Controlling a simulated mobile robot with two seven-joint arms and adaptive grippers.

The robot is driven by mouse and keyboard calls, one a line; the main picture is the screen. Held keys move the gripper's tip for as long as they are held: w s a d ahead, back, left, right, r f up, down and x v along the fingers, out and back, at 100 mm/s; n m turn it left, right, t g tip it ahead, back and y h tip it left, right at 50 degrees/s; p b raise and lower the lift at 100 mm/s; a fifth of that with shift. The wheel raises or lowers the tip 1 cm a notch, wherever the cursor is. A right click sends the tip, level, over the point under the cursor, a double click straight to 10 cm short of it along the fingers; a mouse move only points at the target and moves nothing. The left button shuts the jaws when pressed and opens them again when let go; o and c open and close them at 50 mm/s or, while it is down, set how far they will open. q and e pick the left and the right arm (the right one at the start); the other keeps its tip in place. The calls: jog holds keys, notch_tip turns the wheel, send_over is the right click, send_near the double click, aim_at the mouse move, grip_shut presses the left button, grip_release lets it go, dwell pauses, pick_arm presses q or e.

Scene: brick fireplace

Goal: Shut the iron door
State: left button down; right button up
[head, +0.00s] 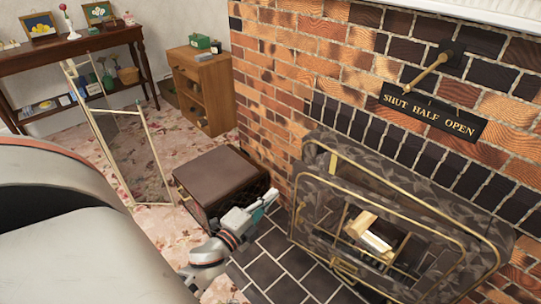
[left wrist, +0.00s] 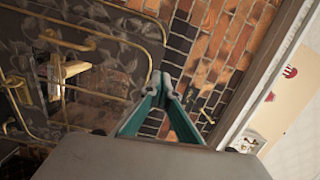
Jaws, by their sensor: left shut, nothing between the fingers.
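The dark, leaf-patterned iron front (head: 385,195) with brass trim stands against the brick fireplace at lower right in the head view. I cannot tell for sure which part of it is the door. Pale, block-like pieces (head: 375,235) show through its opening. It also shows at left in the left wrist view (left wrist: 130,45), with brass rails across it. My left gripper (head: 270,197) is shut and empty, left of the iron front and apart from it in the head view. Its teal fingers meet at the tips in the left wrist view (left wrist: 166,84). My right gripper is not in view.
A brown-topped box (head: 220,172) stands on the floor behind my left gripper. A brass lever (head: 425,72) sits above a "SHUT HALF OPEN" plate (head: 434,110) on the bricks. A folding brass-framed screen (head: 130,150) stands at left. Dark hearth tiles (head: 280,255) are bare.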

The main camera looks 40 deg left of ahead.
pick_arm(q)
jog(key=w+a+f+m, duration=0.1)
jog(key=w+a, duration=0.3)
jog(key=w, duration=0.8)
jog(key=shift+w+f, duration=0.3)
jog(key=shift+w, duration=0.05)
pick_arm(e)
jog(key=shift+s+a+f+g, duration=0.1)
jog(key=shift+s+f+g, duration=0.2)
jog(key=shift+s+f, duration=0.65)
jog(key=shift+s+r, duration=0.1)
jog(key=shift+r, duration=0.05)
